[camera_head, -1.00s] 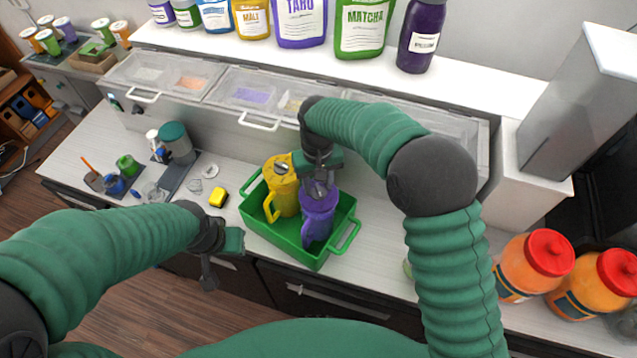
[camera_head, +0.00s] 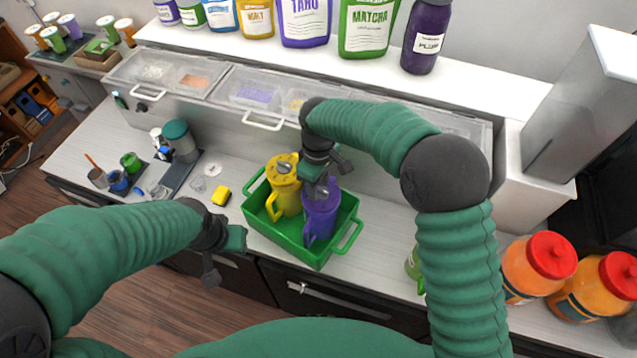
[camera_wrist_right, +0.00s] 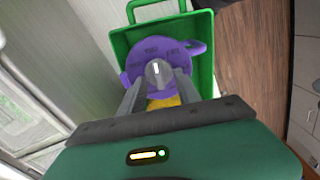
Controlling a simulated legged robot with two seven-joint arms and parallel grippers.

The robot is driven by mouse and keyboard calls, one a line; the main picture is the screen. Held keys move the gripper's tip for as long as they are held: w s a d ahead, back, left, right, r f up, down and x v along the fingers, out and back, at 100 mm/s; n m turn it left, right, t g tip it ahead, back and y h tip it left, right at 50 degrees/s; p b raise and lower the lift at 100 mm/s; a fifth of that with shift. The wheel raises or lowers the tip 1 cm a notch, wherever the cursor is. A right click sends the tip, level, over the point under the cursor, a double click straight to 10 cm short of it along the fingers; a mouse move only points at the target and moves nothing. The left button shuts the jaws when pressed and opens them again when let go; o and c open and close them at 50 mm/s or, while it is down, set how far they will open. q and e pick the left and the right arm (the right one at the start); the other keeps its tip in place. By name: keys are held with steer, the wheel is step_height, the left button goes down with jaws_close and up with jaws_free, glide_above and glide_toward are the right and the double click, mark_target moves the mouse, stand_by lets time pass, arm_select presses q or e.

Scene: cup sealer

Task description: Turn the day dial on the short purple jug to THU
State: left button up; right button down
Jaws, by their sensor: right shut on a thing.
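The short purple jug (camera_head: 320,218) stands upright in a green tray (camera_head: 347,240), to the right of a yellow jug (camera_head: 285,190). The right wrist view looks down on its purple lid (camera_wrist_right: 160,52), with faint dark markings around a grey centre knob (camera_wrist_right: 158,73). The day lettering is too small to read. My right gripper (camera_wrist_right: 157,77) is shut on this knob, one finger on each side. In the head view, my right gripper (camera_head: 322,188) hides part of the lid. My left gripper (camera_head: 236,240) hangs left of the tray; its fingers are not clear.
The yellow jug is close beside the purple one, inside the tray walls. Lidded topping bins (camera_head: 250,95) stand behind. A green bottle (camera_head: 413,265) is partly hidden by my right arm.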

stand_by(0.5)
steer(key=c, duration=0.9)
jaws_free()
steer(key=shift+o, duration=0.2)
steer(key=shift+r, duration=0.25)
step_height(320, 180, up, 8)
steer(key=b, duration=0.3)
steer(key=shift+a, duration=0.1)
step_height(320, 180, up, 8)
steer(key=shift+r+b, duration=0.15)
steer(key=shift+b, duration=0.15)
